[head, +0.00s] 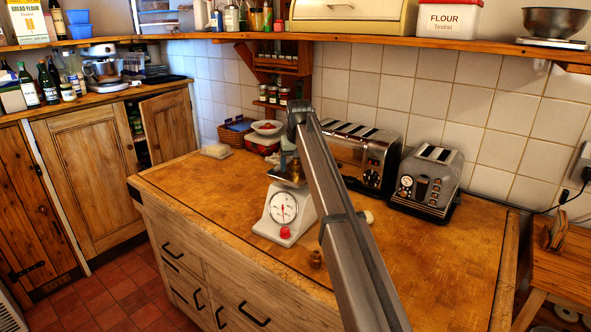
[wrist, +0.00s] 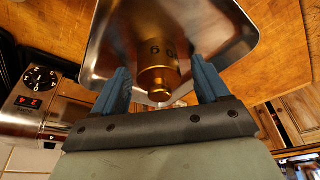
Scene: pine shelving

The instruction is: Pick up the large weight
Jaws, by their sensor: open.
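The large weight (wrist: 158,62) is a brass cylinder with a narrower knob and dark digits on its side. It stands on the shiny metal pan (wrist: 108,45) of the kitchen scale. In the head view the white scale (head: 281,211) has a round dial, and the weight (head: 296,174) shows on its pan, partly hidden by my arm. My gripper (wrist: 158,68) is open, with one blue finger on each side of the weight and visible gaps between. In the head view my gripper (head: 289,160) is just above the pan.
A shelf (head: 400,38) runs above. The counter's left part is mostly clear.

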